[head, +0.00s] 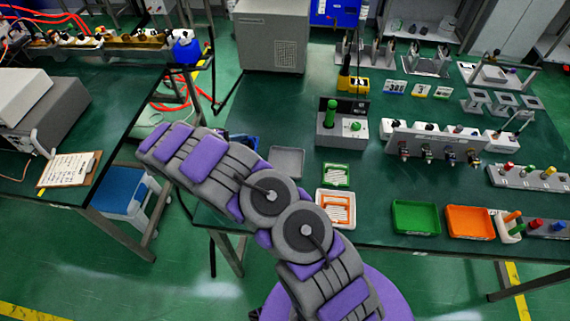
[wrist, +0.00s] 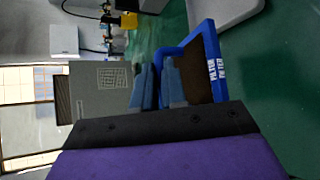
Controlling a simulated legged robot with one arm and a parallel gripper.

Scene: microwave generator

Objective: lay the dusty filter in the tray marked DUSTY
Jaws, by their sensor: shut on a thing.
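In the wrist view my gripper (wrist: 160,86) is shut on one side of a filter with a blue frame (wrist: 208,40). The filter has a brown face and white lettering that reads FILTER; it is held off any surface. In the head view my arm hides the gripper, and a bit of blue behind the arm cannot be made out for sure. A green tray (head: 415,217) and an orange tray (head: 470,222) lie empty side by side at the bench's front edge. Their labels are too small to read, so I cannot tell which is marked DUSTY.
A grey tray (head: 287,161), a green-framed piece (head: 335,175) and an orange-framed piece (head: 336,208) lie left of the trays. A valve panel (head: 435,147) stands behind them. A grey cabinet (head: 270,36) stands at the back. A clipboard (head: 70,169) lies on the left bench.

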